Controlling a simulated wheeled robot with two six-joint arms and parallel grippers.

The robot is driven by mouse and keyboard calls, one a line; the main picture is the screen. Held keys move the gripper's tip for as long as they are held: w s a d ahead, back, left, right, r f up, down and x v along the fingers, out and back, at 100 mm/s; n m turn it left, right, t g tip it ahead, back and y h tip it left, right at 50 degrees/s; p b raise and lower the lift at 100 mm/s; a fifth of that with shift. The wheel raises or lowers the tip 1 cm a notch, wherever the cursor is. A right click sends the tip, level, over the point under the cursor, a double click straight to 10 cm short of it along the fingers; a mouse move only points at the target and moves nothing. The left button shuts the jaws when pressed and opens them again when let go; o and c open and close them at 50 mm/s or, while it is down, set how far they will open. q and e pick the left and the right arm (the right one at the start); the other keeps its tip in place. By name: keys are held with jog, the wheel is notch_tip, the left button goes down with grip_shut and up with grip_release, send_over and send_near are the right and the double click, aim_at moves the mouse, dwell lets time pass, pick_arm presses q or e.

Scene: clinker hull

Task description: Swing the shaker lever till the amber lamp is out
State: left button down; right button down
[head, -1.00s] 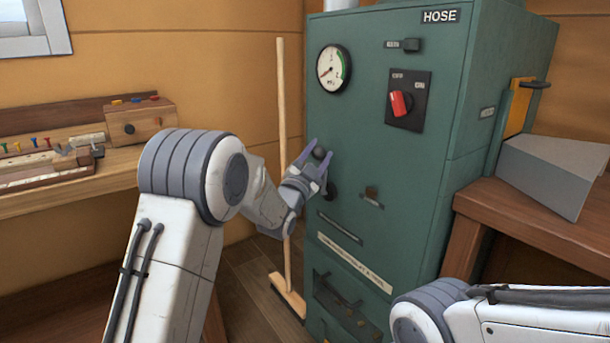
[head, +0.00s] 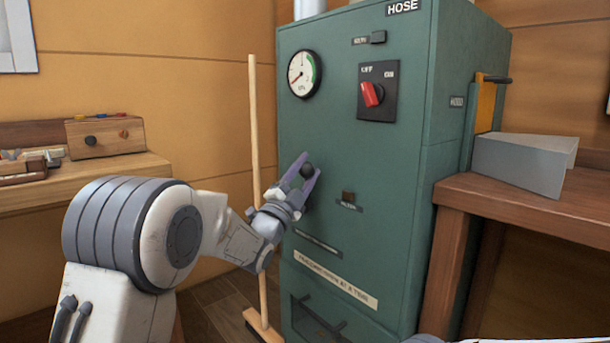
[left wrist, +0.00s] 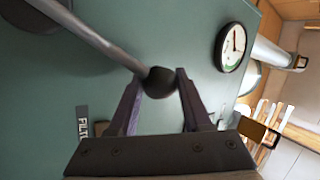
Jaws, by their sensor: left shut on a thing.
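The shaker lever is a metal rod (left wrist: 95,35) with a round black knob (head: 306,171), in front of the green cabinet (head: 390,190). My left gripper (head: 308,167) is shut on the knob; in the left wrist view the knob (left wrist: 159,82) sits between the fingertips. The rod runs to the upper left there; in the head view it is hidden behind the gripper. My right gripper is not in view.
The cabinet also carries a dial gauge (head: 303,73) and a red rotary switch (head: 372,94). A broom (head: 256,150) stands upright close beside my left wrist. A wooden bench (head: 500,200) with a grey angled box (head: 525,163) is at right; a shelf (head: 100,168) is at left.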

pick_arm(q)
jog(key=shift+d+f, duration=0.1)
jog(key=shift+f, duration=0.05)
jog(key=shift+c, duration=1.8)
grip_release()
jog(key=p+v, duration=0.1)
jog(key=v, duration=0.9)
jog(key=shift+s+a, duration=0.2)
jog(key=shift+s, duration=0.05)
